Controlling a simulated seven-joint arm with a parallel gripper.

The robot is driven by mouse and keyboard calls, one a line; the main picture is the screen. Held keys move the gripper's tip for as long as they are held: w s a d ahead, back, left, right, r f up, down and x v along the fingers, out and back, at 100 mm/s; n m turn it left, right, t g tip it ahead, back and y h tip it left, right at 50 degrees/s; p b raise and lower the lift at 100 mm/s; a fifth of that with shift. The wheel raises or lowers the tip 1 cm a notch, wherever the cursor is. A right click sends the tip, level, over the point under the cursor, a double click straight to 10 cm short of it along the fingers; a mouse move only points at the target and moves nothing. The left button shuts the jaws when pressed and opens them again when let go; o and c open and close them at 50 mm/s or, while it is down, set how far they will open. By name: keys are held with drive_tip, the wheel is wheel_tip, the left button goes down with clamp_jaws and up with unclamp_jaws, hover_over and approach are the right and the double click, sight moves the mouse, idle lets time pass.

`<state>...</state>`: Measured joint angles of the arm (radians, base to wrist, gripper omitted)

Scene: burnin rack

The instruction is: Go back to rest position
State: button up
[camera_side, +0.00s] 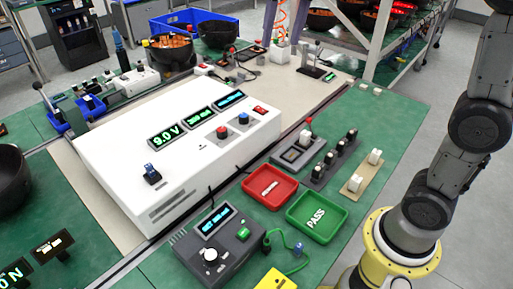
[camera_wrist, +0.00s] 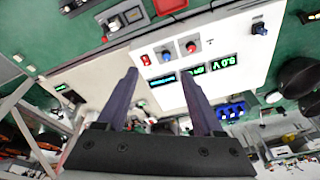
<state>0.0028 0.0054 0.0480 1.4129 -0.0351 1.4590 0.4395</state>
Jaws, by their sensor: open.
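My gripper (camera_wrist: 159,74) shows in the wrist view with its two dark fingers apart and nothing between them. Beyond the fingers lies the white power supply box (camera_wrist: 230,45), seen upside down. In the side view, that white box (camera_side: 130,160) stands at the centre-left with lit green and blue displays, a red and a blue knob.
A red tray (camera_side: 270,187) and a green PASS tray (camera_side: 318,216) sit on the green mat. A dark meter box (camera_side: 220,245), a grey test fixture (camera_side: 298,152) and a row of black sockets (camera_side: 333,160) are nearby. Shelving (camera_side: 375,35) stands behind.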

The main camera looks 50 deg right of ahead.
drive_tip(key=s+f+n+t, duration=0.1)
drive_tip(key=s+f, duration=0.3)
drive_tip(key=s, duration=0.5)
drive_tip(key=s+f+n+t, duration=0.2)
drive_tip(key=s+f, duration=0.1)
drive_tip(key=s, duration=0.7)
wheel_tip(320, 180, down, 7)
drive_tip(key=s+n, duration=0.2)
drive_tip(key=shift+a, duration=0.45)
